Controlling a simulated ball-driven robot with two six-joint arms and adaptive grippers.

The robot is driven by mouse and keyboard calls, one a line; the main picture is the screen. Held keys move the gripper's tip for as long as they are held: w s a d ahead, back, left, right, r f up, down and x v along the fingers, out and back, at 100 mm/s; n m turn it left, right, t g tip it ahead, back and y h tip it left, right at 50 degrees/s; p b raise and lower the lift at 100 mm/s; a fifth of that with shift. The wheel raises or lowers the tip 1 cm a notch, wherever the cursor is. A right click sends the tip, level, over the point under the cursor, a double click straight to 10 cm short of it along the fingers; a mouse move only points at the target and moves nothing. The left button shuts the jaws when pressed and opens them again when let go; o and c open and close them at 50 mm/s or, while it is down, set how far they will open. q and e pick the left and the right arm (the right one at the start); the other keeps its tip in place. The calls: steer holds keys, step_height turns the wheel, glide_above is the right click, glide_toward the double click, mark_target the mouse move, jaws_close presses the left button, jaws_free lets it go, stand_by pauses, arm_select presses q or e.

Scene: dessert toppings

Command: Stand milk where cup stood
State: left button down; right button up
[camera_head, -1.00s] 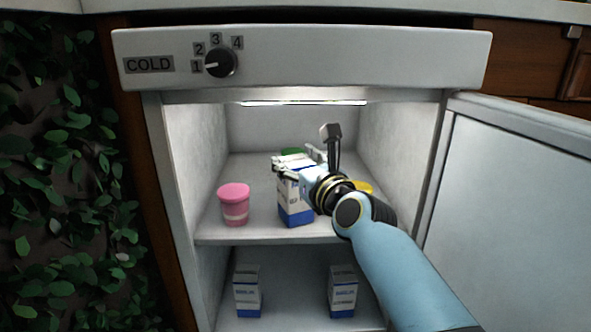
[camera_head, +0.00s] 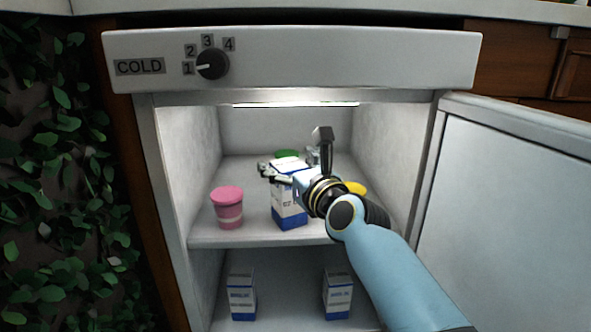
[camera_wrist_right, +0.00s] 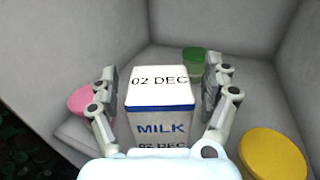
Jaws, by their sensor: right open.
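A white and blue milk carton (camera_head: 289,213) stands upright on the upper fridge shelf. In the right wrist view the milk carton (camera_wrist_right: 160,107) reads "02 DEC" and "MILK". My right gripper (camera_head: 288,168) is open, with its fingers on either side of the carton; gaps show between fingers and carton in the wrist view (camera_wrist_right: 160,88). A pink cup (camera_head: 228,210) stands left of the carton. A green-lidded cup (camera_head: 287,153) is behind it. A yellow-lidded cup (camera_head: 355,187) is to the right, partly hidden by my arm. My left gripper is out of view.
Two more cartons stand on the lower shelf, one at left (camera_head: 242,293) and one at right (camera_head: 338,292). The fridge door (camera_head: 510,200) is open on the right. The fridge walls close in the shelf (camera_head: 215,241) on both sides.

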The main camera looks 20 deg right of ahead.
steer(key=s, duration=0.3)
steer(key=s+p, duration=0.1)
steer(key=shift+s+d+r, duration=0.15)
steer(key=shift+d, duration=0.15)
steer(key=n+g, duration=0.2)
steer(key=n, duration=0.6)
glide_toward(296, 169)
steer(key=s+f, duration=0.5)
steer(key=f, duration=0.3)
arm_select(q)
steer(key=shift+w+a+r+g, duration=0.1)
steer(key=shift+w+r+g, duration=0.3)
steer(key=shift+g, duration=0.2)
arm_select(e)
steer(key=s+d+f+n+g, duration=0.1)
steer(key=s+f+n+g, duration=0.1)
steer(key=s+f+n, duration=0.2)
steer(key=s+d+f+n+g+h, duration=0.1)
steer(key=s+d+f+n+g, duration=0.1)
steer(key=s+n, duration=0.8)
steer(key=s+d+f+n+g, duration=0.1)
steer(key=s+f+n, duration=0.4)
steer(key=n, duration=0.8)
steer(key=s+g, duration=0.1)
steer(key=s, duration=0.2)
steer(key=shift+d+f+n+h, duration=0.25)
steer(key=shift+f+n+h, duration=0.05)
steer(key=shift+n+h, duration=0.1)
steer(key=shift+s, duration=0.1)
